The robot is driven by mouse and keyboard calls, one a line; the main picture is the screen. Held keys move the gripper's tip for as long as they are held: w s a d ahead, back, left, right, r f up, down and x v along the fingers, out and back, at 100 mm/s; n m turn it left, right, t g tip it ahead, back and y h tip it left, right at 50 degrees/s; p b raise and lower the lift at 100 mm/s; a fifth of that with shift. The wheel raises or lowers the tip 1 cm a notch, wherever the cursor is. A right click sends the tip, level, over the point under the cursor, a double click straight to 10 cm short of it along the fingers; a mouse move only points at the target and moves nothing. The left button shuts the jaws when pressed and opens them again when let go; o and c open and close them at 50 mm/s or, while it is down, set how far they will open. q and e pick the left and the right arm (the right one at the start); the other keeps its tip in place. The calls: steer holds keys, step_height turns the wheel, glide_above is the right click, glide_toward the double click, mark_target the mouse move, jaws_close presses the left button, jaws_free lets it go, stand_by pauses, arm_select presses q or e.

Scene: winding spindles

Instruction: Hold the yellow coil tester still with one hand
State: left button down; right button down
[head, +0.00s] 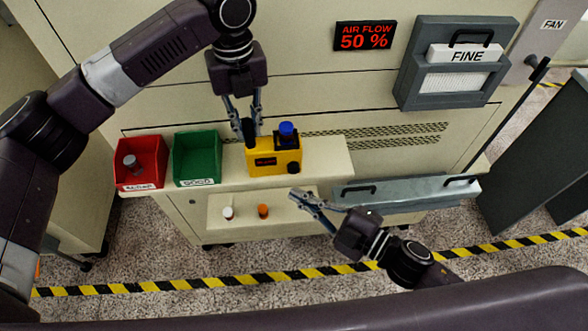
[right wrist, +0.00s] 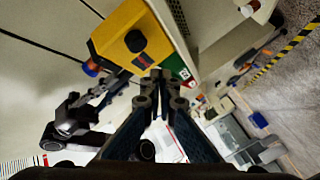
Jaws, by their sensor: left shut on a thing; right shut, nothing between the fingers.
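The yellow coil tester (head: 276,168) stands upright on the cream ledge. It has a dark display and a black knob on its front, and a blue-topped part (head: 287,132) on top. My left gripper (head: 249,133) reaches down from above and is shut on the tester at its upper left; the exact contact is partly hidden. My right gripper (head: 294,195) is shut and empty, in front of the ledge and below the tester, apart from it. In the right wrist view the tester (right wrist: 118,38) is beyond the right fingertips (right wrist: 160,82).
A red bin (head: 139,178) holding a grey part and a green bin (head: 197,157) stand left of the tester. A lower shelf (head: 240,216) carries a white-topped and an orange piece. A grey tray (head: 410,194) with handles is at right. The ledge right of the tester is clear.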

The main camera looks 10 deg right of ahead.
steer(key=shift+s, duration=0.95)
arm_select(q)
steer(key=c, duration=1.7)
jaws_free()
steer(key=shift+c, duration=0.2)
steer(key=shift+r, duration=0.1)
